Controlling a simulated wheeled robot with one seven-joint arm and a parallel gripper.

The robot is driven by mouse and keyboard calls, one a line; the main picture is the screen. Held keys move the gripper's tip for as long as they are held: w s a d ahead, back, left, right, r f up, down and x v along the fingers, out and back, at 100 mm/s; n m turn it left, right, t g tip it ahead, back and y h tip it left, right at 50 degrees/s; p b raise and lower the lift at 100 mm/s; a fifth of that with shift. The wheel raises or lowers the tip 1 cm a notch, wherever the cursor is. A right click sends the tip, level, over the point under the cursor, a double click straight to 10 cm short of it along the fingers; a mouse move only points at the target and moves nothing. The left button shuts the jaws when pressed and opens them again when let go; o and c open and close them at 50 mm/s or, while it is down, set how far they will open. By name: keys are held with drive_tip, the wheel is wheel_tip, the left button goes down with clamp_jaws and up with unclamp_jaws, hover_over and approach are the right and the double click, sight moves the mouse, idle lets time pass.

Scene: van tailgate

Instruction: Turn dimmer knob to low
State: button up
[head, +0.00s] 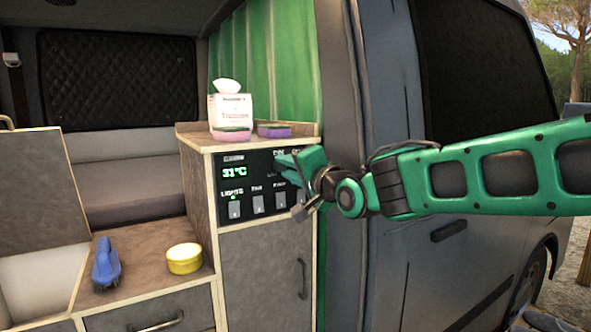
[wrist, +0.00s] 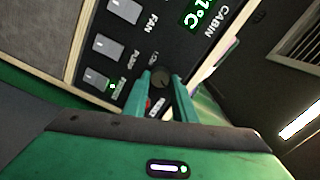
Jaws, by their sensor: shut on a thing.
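The dark round dimmer knob (wrist: 160,76) sits on the black control panel (head: 262,167) at the front of the cabinet. My gripper (wrist: 161,84) is shut on the knob, with one green finger on each side of it. In the head view my gripper (head: 290,163) reaches in from the right and covers the panel's upper right part, so the knob is hidden there. The small label by the knob is too blurred to read. The panel display (head: 234,171) reads 31°C in green.
Several grey switches, such as the lights switch (head: 235,211), line the panel's lower edge. A tissue box (head: 231,110) and a purple sponge (head: 275,130) stand on the countertop above. A blue brush (head: 106,262) and a yellow tin (head: 184,258) lie on the lower surface at left.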

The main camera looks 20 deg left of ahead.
drive_tip(key=n, duration=1.9)
drive_tip(key=shift+w+d+f+n, duration=0.15)
drive_tip(key=shift+d+n, duration=0.05)
drive_tip(key=shift+n, duration=0.2)
drive_tip(key=shift+w+d+n, duration=0.1)
drive_tip(key=shift+n, duration=3.1)
drive_tip(key=o, duration=1)
drive_tip(key=shift+w, duration=0.1)
drive_tip(key=shift+o, duration=0.2)
drive_tip(key=shift+s, duration=0.25)
